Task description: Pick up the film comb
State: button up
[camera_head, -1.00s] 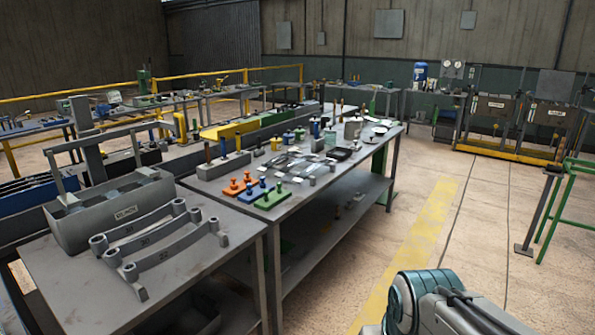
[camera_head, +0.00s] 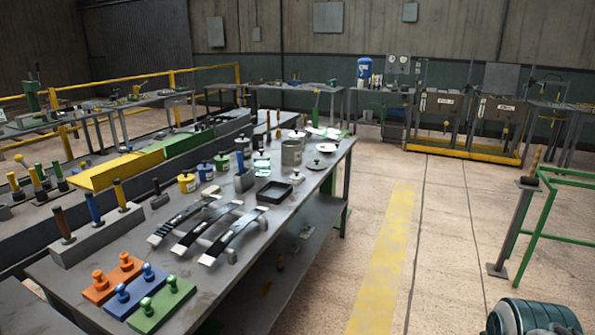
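I cannot pick out the film comb for certain; small items on the grey workbench (camera_head: 245,285) are too small to tell apart. Three dark curved strips with pale ends lie side by side in the middle of this bench, the nearest to its right edge being the right strip (camera_head: 236,234). A part of my arm shows at the bottom right, over the floor and away from the bench. My gripper's fingers are out of view.
Orange (camera_head: 112,280), blue (camera_head: 134,292) and green (camera_head: 160,306) knobbed blocks stand at the bench's near end.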

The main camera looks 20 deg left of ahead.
aim_at(158, 192)
jog(key=u, duration=0.05)
jog(key=i, duration=1.6)
jog(key=u, duration=0.95)
jog(key=i, duration=0.95)
jog(key=u, duration=0.95)
